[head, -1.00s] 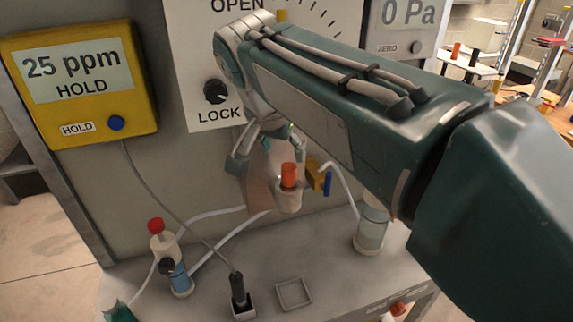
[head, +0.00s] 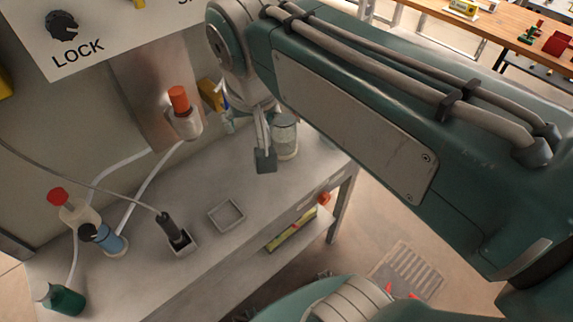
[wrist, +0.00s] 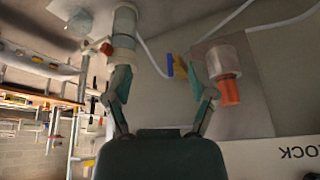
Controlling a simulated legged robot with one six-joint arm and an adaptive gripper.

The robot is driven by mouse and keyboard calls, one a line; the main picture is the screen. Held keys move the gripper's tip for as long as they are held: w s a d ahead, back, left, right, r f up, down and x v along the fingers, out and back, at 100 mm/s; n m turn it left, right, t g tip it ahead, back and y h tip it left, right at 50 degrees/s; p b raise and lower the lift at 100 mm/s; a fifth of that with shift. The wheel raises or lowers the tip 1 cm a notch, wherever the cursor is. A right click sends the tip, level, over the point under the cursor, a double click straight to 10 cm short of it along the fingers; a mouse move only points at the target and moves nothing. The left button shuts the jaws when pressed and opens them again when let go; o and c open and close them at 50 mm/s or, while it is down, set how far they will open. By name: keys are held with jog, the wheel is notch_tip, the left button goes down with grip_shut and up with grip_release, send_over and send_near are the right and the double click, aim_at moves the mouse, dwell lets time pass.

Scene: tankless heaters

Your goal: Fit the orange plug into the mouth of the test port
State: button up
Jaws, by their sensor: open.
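The orange plug (head: 179,98) stands upright in the top of the pale test port (head: 186,125), which is fixed to a metal plate on the panel. How deep it sits is unclear. In the wrist view the orange plug (wrist: 229,92) and the port (wrist: 223,60) show upside down, to the right of the right finger. My gripper (head: 247,141) is open and empty, to the right of the port and apart from the plug.
A clear jar (head: 285,138) stands behind my gripper. A blue-and-yellow valve (wrist: 178,68) is beside the port.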

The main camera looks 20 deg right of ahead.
jog(key=s+d+f+n, duration=0.1)
jog(key=s+d+f, duration=0.2)
jog(key=s+f, duration=0.3)
notch_tip(320, 180, down, 2)
jog(key=shift+s+d+f+n+t+y, duration=0.1)
jog(key=shift+s+d+n+t+y, duration=0.1)
jog(key=shift+n+t+y, duration=0.15)
dwell(0.7)
